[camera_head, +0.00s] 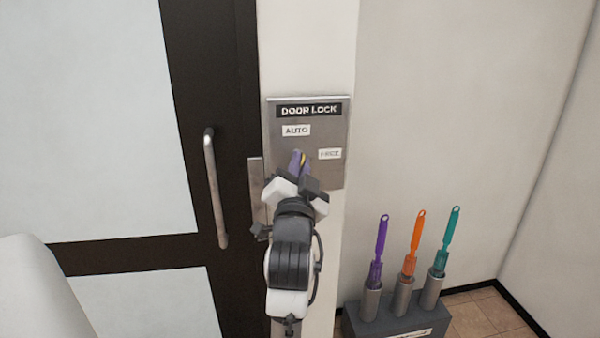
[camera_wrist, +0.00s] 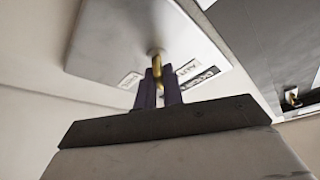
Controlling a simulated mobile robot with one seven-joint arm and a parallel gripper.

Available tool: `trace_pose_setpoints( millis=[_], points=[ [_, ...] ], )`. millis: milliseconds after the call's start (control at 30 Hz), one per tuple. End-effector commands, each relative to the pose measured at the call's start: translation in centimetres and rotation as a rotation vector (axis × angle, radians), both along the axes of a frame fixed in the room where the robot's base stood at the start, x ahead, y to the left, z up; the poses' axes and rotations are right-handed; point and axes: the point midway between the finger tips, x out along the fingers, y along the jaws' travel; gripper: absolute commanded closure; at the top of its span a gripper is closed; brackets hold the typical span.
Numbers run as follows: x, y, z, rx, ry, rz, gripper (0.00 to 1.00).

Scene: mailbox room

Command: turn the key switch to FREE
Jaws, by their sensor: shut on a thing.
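The door lock plate (camera_head: 335,172) is a grey metal panel on the wall strip right of the door, titled DOOR LOCK. Its AUTO label (camera_head: 297,130) is at the upper left and its FREE label (camera_head: 330,154) is lower right. My gripper (camera_head: 300,163) is in front of the plate, below AUTO and left of FREE. In the wrist view its dark purple fingers (camera_wrist: 158,95) are shut on a brass-coloured key (camera_wrist: 157,68), which meets the plate at a small round keyhole. In the head view my gripper hides most of the key, and its exact angle cannot be told.
The dark-framed door (camera_head: 180,110) with a long metal handle (camera_head: 214,190) stands left of the plate. At the lower right, a grey stand (camera_head: 385,325) holds purple, orange and teal handled tools in metal cups. The wall right of the plate is bare.

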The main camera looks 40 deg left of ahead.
Motion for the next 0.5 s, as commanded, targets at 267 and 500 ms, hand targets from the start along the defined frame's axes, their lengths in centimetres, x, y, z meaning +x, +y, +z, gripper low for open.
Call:
trace_pose_setpoints(
  millis=[267, 500],
  points=[
    [-0.1, 0.04, -0.02, 0.174, 0.197, 0.001, 1.0],
    [-0.11, 0.08, 0.09, 0.324, 0.371, 0.003, 1.0]
  ],
)
